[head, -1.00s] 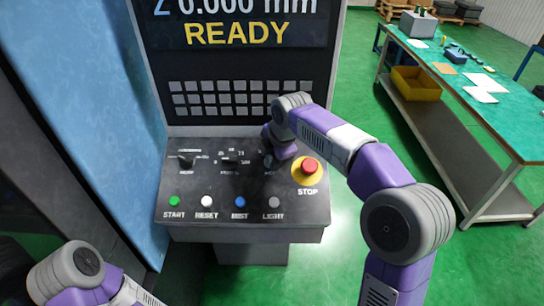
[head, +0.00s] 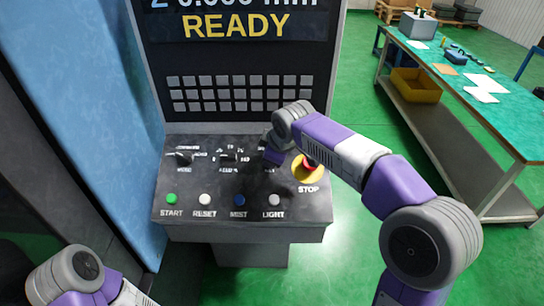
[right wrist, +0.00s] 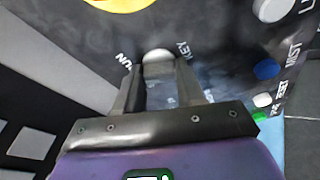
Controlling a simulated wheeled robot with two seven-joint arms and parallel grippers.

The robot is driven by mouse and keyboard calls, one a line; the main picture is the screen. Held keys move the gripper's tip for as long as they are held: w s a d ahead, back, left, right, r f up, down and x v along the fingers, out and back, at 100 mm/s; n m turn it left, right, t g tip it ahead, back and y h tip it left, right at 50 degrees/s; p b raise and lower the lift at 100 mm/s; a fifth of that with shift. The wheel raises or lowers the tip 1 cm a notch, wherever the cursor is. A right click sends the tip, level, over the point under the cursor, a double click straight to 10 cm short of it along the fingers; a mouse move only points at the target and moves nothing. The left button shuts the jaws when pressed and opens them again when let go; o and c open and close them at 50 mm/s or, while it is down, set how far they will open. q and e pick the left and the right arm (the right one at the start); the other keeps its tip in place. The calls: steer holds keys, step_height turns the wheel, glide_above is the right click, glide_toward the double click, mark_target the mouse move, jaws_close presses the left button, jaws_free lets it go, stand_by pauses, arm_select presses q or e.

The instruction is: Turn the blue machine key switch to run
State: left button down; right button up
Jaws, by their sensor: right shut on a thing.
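The key switch (right wrist: 158,57) shows in the right wrist view as a pale round metal part between my fingertips, with partly hidden lettering on either side. My right gripper (right wrist: 160,72) is shut on it, one finger on each side. In the head view my right wrist covers the switch and the fingertips, at the right part of the dark control panel (head: 222,194). How far the key is turned cannot be told. My left arm shows at the lower left of the head view; its gripper is out of frame.
Just right of my right wrist, my arm partly covers the red and yellow STOP button (head: 306,172). Two black knobs (head: 184,158) and (head: 228,157) sit to the left. START (head: 172,198), RESET, MIST and LIGHT buttons line the front. A green-topped bench (head: 470,95) stands at right.

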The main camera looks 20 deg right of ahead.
steer(key=shift+f+m+b, duration=0.1)
steer(key=shift+m+b, duration=0.2)
steer(key=shift+m, duration=0.6)
steer(key=o, duration=1)
steer(key=shift+o, duration=0.2)
steer(key=p+v, duration=0.1)
steer(key=v, duration=0.6)
steer(key=shift+s+r, duration=0.25)
steer(key=shift+a, duration=0.1)
